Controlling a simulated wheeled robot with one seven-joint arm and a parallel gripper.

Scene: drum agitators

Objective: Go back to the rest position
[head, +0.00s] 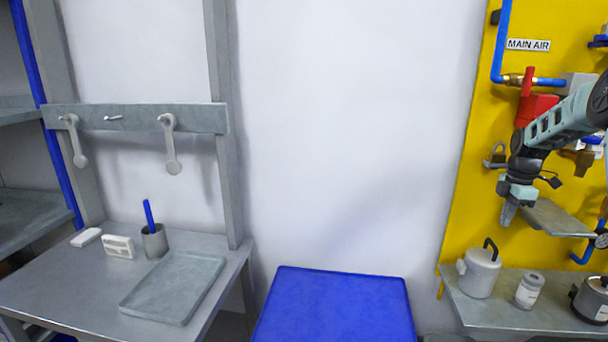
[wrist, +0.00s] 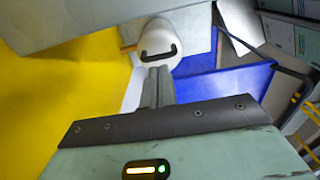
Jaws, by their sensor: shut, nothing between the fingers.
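My gripper (head: 508,214) is at the right in the head view, in front of the yellow panel (head: 468,190). It points downward, and its fingers are together and empty. In the wrist view the shut fingers (wrist: 158,84) show in the middle. A white canister with a black handle (head: 480,270) stands on the grey shelf below my gripper, apart from it. The canister also shows just beyond the fingertips in the wrist view (wrist: 158,36).
A small shelf (head: 552,219) is close beside my gripper. A labelled jar (head: 529,290) and a metal pot (head: 590,299) stand on the lower shelf (head: 500,313). A red valve handle (head: 528,82) is above. A blue surface (head: 335,305) is at centre, a grey bench (head: 60,280) at left.

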